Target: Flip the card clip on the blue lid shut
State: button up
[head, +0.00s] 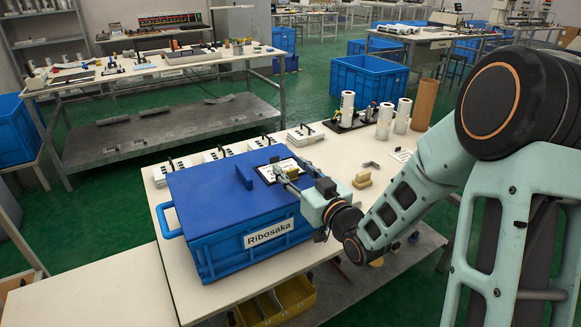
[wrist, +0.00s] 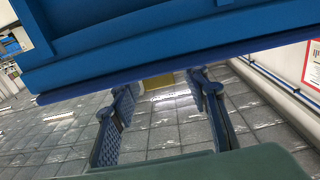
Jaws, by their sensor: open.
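A blue crate (head: 220,240) labelled "Ribosaka" stands on the white table, covered by a flat blue lid (head: 205,187). A small blue flap (head: 244,177) stands upright from the lid. Right of it lies a white card (head: 268,173) with dark edges; I cannot tell which part is the clip's hinge. My gripper (head: 285,178) reaches in from the right, low over the lid beside the card, and partly hides it. In the wrist view my gripper (wrist: 164,98) is open, its fingers wide apart with no object held. A blue lid edge (wrist: 150,75) crosses above them.
Several white keypad stacks (head: 303,135) line the table's back edge. White rolls (head: 347,108) stand at the back right. A yellowish block (head: 362,180) sits right of the crate. A yellow bin (head: 277,303) is below the table's front. The white table (head: 170,290) is clear left of the crate.

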grip_shut()
jog(key=p, duration=0.1)
jog(key=g+p, duration=0.1)
jog(key=shift+w+a+r+h+p, duration=0.1)
jog(key=shift+w+r+h+p, duration=0.05)
jog(key=shift+r+h+p, duration=0.2)
jog(key=shift+w+a+f+g+h+p, duration=0.1)
jog(key=shift+g+h+p, duration=0.25)
jog(key=shift+p, duration=0.45)
jog(key=shift+f+g, duration=0.25)
grip_release()
